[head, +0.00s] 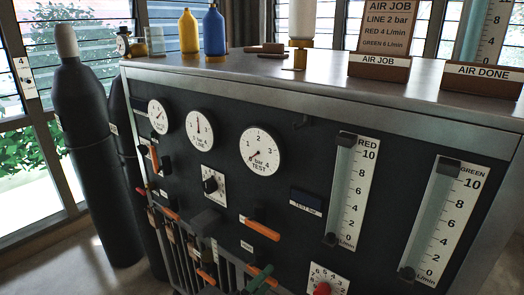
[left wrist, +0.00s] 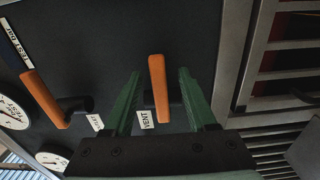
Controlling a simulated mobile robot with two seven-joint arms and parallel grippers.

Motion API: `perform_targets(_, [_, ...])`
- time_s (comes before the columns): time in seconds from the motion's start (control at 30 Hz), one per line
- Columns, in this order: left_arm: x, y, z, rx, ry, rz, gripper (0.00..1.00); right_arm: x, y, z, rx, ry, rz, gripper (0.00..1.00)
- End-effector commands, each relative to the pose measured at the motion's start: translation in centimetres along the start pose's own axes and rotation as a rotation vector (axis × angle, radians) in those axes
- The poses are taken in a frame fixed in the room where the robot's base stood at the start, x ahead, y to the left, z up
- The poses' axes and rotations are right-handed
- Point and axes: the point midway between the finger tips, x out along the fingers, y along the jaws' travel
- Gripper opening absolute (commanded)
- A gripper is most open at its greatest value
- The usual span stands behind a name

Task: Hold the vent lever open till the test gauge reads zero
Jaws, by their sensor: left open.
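The vent lever (left wrist: 158,88) is an orange handle beside a VENT label (left wrist: 146,119) on the dark panel. In the left wrist view it stands between the green fingers of my left gripper (left wrist: 160,85), which are open, with gaps on both sides. In the head view my left gripper (head: 262,277) is small at the bottom edge and largely covers that lever. The test gauge (head: 262,150) is a white dial marked TEST; its needle points to the lower left, near the low end, but the exact reading is hard to tell. My right gripper is not in view.
Another orange lever (head: 260,229) sits just above, with a dark TEST bar plate (head: 306,202) near it. RED (head: 352,190) and GREEN (head: 445,220) flow tubes stand at right. A slatted metal grille (left wrist: 285,60) lies beside the vent lever. A dark cylinder (head: 95,150) stands left.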

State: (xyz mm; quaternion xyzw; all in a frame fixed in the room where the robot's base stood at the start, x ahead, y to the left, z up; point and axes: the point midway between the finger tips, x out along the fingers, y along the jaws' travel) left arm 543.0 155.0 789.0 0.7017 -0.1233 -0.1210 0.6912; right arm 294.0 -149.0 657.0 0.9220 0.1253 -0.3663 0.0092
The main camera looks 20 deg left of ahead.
Motion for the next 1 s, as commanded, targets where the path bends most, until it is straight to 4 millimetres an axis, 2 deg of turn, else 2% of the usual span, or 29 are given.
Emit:
perform_targets(0.2, [-2.8, 0.1, 0.0, 0.0, -0.001, -0.003, 0.57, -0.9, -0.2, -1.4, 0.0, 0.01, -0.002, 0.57])
perform_targets(0.5, [-6.0, 0.1, 0.0, 0.0, -0.001, -0.003, 0.57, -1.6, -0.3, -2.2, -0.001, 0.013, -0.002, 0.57])
perform_targets(1.0, [-6.4, 0.0, 0.0, 0.0, -0.001, -0.001, 0.57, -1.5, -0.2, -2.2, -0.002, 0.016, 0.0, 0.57])
